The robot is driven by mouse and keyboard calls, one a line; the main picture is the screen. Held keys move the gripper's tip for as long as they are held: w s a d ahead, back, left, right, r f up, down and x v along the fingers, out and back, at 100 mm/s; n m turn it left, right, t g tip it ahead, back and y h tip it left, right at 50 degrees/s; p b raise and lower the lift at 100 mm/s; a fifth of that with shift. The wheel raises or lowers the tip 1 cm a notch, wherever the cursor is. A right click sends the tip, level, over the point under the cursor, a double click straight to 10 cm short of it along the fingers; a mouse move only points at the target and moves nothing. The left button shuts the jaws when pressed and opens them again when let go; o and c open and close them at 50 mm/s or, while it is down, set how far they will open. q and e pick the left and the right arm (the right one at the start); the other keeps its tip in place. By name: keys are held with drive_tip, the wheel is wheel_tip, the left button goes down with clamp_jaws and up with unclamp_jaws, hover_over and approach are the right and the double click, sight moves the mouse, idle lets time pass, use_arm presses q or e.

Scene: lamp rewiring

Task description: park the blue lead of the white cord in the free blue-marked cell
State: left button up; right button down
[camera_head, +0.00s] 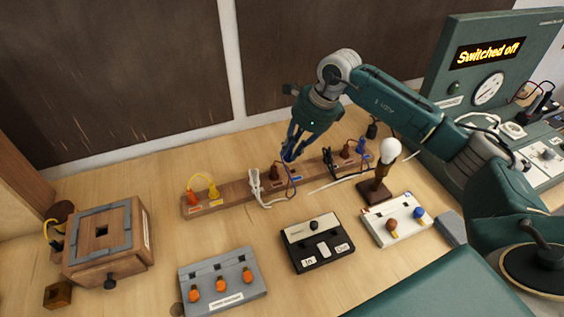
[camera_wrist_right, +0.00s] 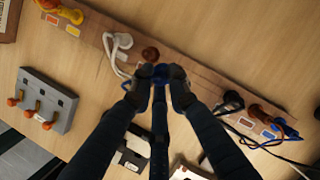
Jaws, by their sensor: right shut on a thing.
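The wooden rail (camera_head: 232,200) runs across the table, with coloured labels along its front. My right gripper (camera_head: 289,154) is shut on the blue lead (camera_wrist_right: 161,72), right over the rail. A blue label (camera_head: 296,179) shows on the rail just below the gripper. The fingers hide the cell there, so I cannot tell whether the lead's tip is in it. The white plug (camera_head: 255,184) of the white cord (camera_head: 264,204) stands in the rail to the left. The brown lead (camera_head: 273,173) stands between it and the gripper. My left gripper is not in view.
Orange (camera_head: 193,197) and yellow (camera_head: 213,190) leads stand at the rail's left end. Black (camera_head: 327,160) and another blue lead (camera_head: 361,146) stand at its right. A lamp (camera_head: 389,152), a black switch box (camera_head: 318,245) and a grey block with orange knobs (camera_head: 222,281) stand in front.

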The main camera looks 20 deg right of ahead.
drive_tip(key=shift+m+h, duration=0.3)
drive_tip(key=shift+m, duration=0.6)
drive_tip(key=shift+w+d+f+b, duration=0.15)
drive_tip(key=shift+d+f+b, duration=0.2)
drive_tip(key=shift+f, duration=0.4)
drive_tip(key=shift+w+d+f+b, duration=0.2)
drive_tip(key=shift+f+b, duration=0.25)
drive_tip(key=shift+f, duration=0.25)
drive_tip(key=shift+w+d+f+b, duration=0.15)
drive_tip(key=shift+d+f+b, duration=0.2)
drive_tip(key=shift+f, duration=0.4)
drive_tip(key=shift+f+b, duration=0.85)
drive_tip(key=shift+f, duration=0.1)
drive_tip(key=shift+f+b, duration=0.5)
drive_tip(key=shift+b, duration=0.05)
drive_tip(key=c, duration=1.6)
unclamp_jaws()
drive_tip(key=shift+d+r, duration=0.1)
